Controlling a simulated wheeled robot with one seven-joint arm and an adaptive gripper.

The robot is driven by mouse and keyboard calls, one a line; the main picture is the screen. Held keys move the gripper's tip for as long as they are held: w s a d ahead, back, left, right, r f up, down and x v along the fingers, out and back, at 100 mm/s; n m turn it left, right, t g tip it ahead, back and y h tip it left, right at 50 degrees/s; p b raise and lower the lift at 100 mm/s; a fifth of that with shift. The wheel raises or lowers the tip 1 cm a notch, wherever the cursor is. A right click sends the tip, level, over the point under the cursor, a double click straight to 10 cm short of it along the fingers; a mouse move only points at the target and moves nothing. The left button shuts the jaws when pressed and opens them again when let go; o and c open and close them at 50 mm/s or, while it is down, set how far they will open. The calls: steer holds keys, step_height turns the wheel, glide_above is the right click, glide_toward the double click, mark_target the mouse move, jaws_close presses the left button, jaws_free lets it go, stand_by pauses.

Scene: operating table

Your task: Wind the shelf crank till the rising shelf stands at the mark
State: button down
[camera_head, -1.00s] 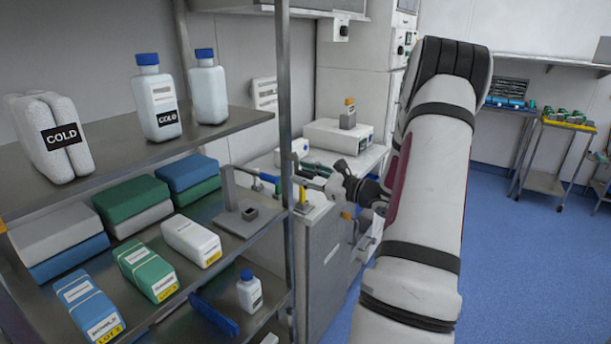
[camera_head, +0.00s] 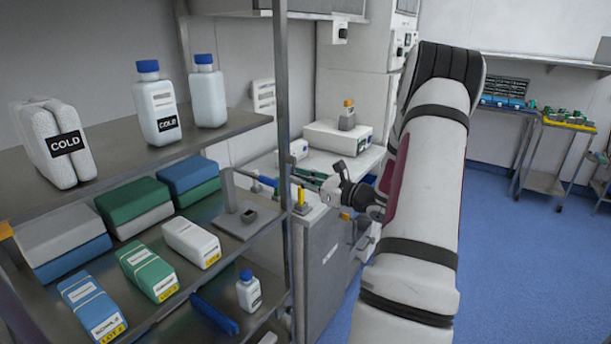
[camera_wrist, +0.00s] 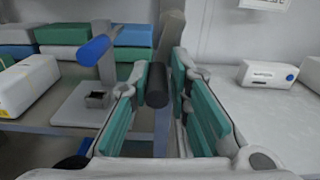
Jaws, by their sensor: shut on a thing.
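My gripper (camera_head: 308,178) reaches in at the right-hand post of the shelf rack. In the wrist view its teal finger pads (camera_wrist: 166,92) are shut on a dark upright crank handle (camera_wrist: 157,86). The upper shelf (camera_head: 225,133) carries a white pack labelled COLD (camera_head: 65,143) and two blue-capped bottles (camera_head: 157,105). I cannot make out for sure which shelf rises. An orange patch (camera_head: 5,230) shows at the far left, but I cannot tell whether it is the mark.
A post stand with a blue bar (camera_wrist: 94,50) stands just left of my gripper. A grey cabinet (camera_head: 325,260) is beside the rack.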

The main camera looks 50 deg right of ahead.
mark_target(294, 171)
steer(key=a+r+m+p, duration=0.1)
steer(key=m+p, duration=0.1)
steer(key=m, duration=0.1)
steer(key=a+r+m+p, duration=0.1)
steer(key=m+p, duration=0.1)
steer(key=m, duration=0.1)
steer(key=a+m+p, duration=0.1)
steer(key=m+p, duration=0.1)
steer(key=m, duration=0.1)
steer(key=shift+s+a+r+m, duration=0.15)
steer(key=shift+r+m, duration=0.25)
steer(key=shift+a+r+m+p, duration=0.1)
steer(key=shift+r+m+p, duration=0.25)
steer(key=shift+m, duration=0.35)
steer(key=shift+a+r+m+p, duration=0.15)
steer(key=shift+m+p, duration=0.3)
steer(key=shift+m, duration=0.25)
steer(key=shift+d, duration=0.15)
steer(key=shift+r, duration=0.1)
steer(key=c, duration=1.6)
jaws_free()
steer(key=shift+w, duration=0.2)
steer(key=shift+s+f, duration=0.15)
steer(key=shift+f, duration=0.05)
